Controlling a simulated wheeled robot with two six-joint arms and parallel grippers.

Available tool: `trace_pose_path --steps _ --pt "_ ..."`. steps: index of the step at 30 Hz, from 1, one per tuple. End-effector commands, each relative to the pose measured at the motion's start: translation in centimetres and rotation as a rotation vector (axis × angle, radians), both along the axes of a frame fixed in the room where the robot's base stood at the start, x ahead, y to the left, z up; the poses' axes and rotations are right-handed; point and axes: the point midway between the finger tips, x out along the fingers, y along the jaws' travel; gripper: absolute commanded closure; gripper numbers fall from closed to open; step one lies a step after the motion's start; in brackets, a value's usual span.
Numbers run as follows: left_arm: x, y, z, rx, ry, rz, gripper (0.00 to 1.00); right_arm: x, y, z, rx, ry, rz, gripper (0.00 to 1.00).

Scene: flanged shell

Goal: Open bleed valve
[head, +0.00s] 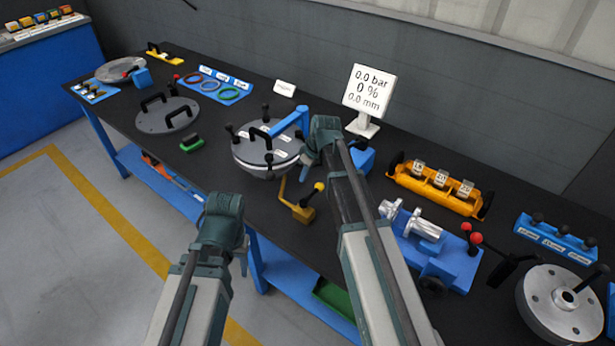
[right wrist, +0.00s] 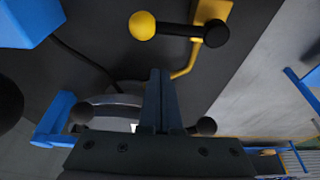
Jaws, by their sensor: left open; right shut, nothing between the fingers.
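A small yellow valve block (head: 303,212) stands on the dark bench in front of the round flanged shell (head: 268,155). A thin yellow pipe (head: 283,190) rises beside it, and its handle has a yellow ball (head: 319,187) on one end. In the right wrist view the handle is a dark bar between the yellow ball (right wrist: 142,25) and a black ball (right wrist: 215,33). My right gripper (head: 308,160) is shut and empty above the bench by the shell; its fingers (right wrist: 160,100) are apart from the handle. My left gripper (head: 240,262) is open and empty before the bench's front edge.
A display (head: 370,88) reads 0.0 bar, 0 %, 0.0 mm. A blue arm (head: 290,122) reaches over the shell. A yellow tray (head: 435,190) and a blue device (head: 445,262) stand to the right. A green-black piece (head: 192,143) lies left of the shell.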

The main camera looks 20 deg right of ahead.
Motion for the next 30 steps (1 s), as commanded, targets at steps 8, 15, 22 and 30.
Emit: trace_pose_path --steps 8,15,22,30 --pt "0.0 0.0 -4.6 0.0 0.0 0.0 0.5 1.1 0.8 -4.6 0.0 0.0 0.0 1.0" --pt "0.0 0.0 -3.1 0.0 0.0 0.0 0.5 -1.9 -1.4 -3.1 0.0 0.0 -0.002 1.0" --pt "0.0 0.0 -3.1 0.0 0.0 0.0 0.5 -2.1 -1.6 -3.1 0.001 0.001 0.0 1.0" --pt "0.0 0.0 -3.1 0.0 0.0 0.0 0.5 -2.2 -1.7 -3.1 0.0 0.0 -0.009 1.0"
